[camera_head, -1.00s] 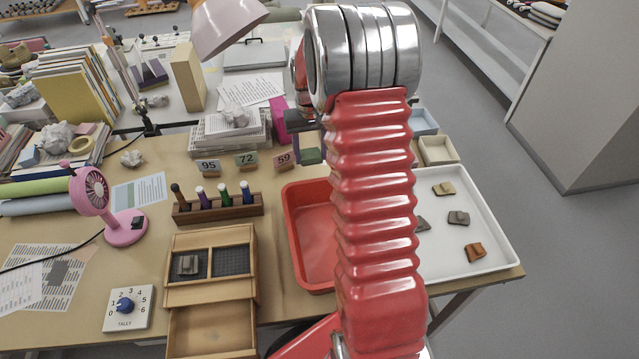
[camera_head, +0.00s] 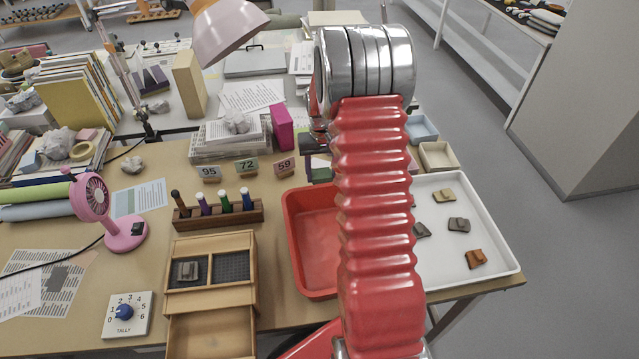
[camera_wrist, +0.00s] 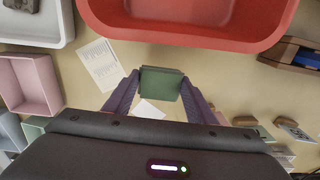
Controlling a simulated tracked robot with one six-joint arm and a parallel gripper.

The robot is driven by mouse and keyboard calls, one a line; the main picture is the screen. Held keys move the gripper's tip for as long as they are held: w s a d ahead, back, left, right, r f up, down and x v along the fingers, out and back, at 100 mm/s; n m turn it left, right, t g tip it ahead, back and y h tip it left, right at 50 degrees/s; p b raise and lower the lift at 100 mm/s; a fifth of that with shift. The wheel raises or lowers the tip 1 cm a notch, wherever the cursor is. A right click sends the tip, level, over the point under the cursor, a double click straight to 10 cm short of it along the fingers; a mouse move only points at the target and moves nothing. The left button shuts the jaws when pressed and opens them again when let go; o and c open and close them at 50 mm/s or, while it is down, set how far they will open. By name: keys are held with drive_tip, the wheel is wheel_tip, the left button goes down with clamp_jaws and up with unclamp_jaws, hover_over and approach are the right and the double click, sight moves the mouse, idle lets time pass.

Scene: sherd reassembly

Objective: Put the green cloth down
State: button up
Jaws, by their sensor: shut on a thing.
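The green cloth (camera_wrist: 161,84) shows as a small, folded dark green block between the purple fingers of my gripper (camera_wrist: 160,88) in the wrist view. My gripper is shut on it, with one finger on each side. In the head view the cloth (camera_head: 321,169) is partly hidden by my red arm, just behind the red tray (camera_head: 296,250). It seems to be held over the tan table; I cannot tell how high.
A white tray (camera_head: 503,262) with several sherds lies right of the red tray. A magenta box (camera_head: 282,128), number cards (camera_head: 247,168) and a pen rack (camera_head: 218,214) stand to the left. A cream bin (camera_head: 438,156) and a blue bin (camera_head: 422,129) stand behind the white tray.

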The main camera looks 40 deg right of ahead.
sight(322, 182)
drive_tip(key=shift+f, duration=0.25)
drive_tip(key=shift+f, duration=1.9)
drive_tip(key=o, duration=1.1)
wheel_tip(322, 182, up, 12)
drive_tip(key=shift+f, duration=0.1)
